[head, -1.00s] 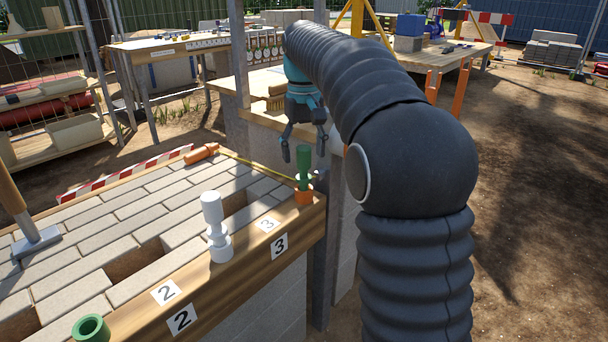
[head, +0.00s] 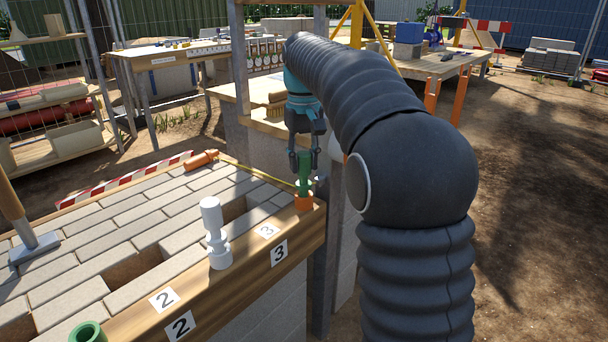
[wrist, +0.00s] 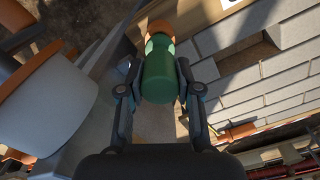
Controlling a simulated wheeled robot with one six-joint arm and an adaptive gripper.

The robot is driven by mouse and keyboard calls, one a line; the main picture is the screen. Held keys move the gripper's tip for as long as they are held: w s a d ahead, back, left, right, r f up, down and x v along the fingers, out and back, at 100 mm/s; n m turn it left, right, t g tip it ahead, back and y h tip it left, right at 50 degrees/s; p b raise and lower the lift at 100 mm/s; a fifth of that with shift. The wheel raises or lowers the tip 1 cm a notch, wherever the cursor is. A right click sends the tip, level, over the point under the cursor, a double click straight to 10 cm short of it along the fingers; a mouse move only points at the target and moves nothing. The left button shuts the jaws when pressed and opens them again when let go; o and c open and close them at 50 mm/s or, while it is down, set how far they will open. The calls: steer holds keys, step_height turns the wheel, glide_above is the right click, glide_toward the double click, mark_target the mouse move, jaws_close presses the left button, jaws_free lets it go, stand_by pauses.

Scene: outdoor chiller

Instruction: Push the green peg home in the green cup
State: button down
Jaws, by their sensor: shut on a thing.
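The green peg (head: 304,167) stands upright in the orange cup (head: 304,201) at the far right corner of the wooden ledge. My gripper (head: 304,160) is above that cup, with its fingers shut on the upper part of the green peg. The wrist view shows the green peg (wrist: 159,75) between the two fingers (wrist: 160,90), with the orange cup (wrist: 160,28) beyond it. The green cup (head: 88,332) is at the near left end of the ledge, cut off by the picture's lower edge, and looks empty.
A white peg (head: 212,215) stands in a white cup (head: 220,256) on the ledge between the orange and green cups. Number labels 2 and 3 mark the ledge (head: 232,278). A hammer (head: 34,246) stands on the paving at left. An orange-handled tool (head: 201,160) lies at the back.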

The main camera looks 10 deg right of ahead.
steer(key=shift+r+p, duration=0.65)
steer(key=shift+p, duration=0.25)
step_height(320, 180, up, 3)
steer(key=p, duration=0.3)
steer(key=shift+r, duration=1.1)
steer(key=c, duration=1.6)
jaws_free()
jaws_close()
